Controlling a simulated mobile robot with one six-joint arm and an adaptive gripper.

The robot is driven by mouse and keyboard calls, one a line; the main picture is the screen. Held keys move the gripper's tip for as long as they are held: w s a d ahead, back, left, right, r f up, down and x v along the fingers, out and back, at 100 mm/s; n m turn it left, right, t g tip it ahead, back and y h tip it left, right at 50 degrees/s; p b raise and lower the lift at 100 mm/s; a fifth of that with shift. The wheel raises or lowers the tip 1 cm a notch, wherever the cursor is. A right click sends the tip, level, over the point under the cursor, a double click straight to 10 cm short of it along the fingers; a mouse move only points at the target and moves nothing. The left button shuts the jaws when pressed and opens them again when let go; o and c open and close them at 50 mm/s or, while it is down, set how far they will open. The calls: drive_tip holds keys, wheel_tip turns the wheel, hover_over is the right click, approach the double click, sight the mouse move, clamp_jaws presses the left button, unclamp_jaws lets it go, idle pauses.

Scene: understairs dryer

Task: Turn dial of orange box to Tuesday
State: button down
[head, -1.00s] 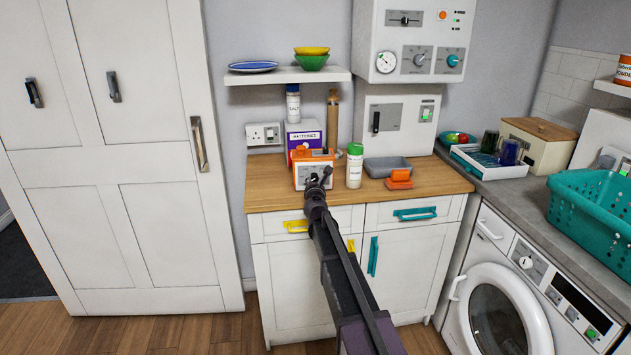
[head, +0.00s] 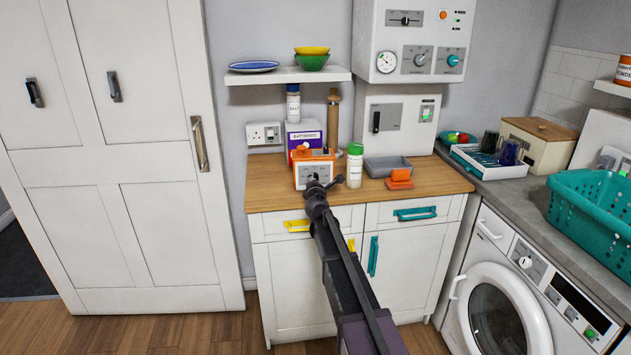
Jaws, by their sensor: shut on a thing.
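The orange box (head: 314,155) stands on the wooden counter, with an orange top and a pale front panel. Its dial is on the front panel, small and mostly hidden behind my gripper. My gripper (head: 318,181) is at the front of the box, its fingers closed at the dial. I cannot read the day markings or the dial's pointer at this size.
A white bottle with a green cap (head: 354,167) stands close to the right of the box. A purple and white batteries box (head: 304,137) is behind it. A grey tray (head: 387,166) and an orange item (head: 400,179) lie further right. The counter (head: 265,190) is clear at left.

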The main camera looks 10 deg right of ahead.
drive_tip(key=shift+c, duration=1.5)
unclamp_jaws()
drive_tip(key=shift+s, duration=0.1)
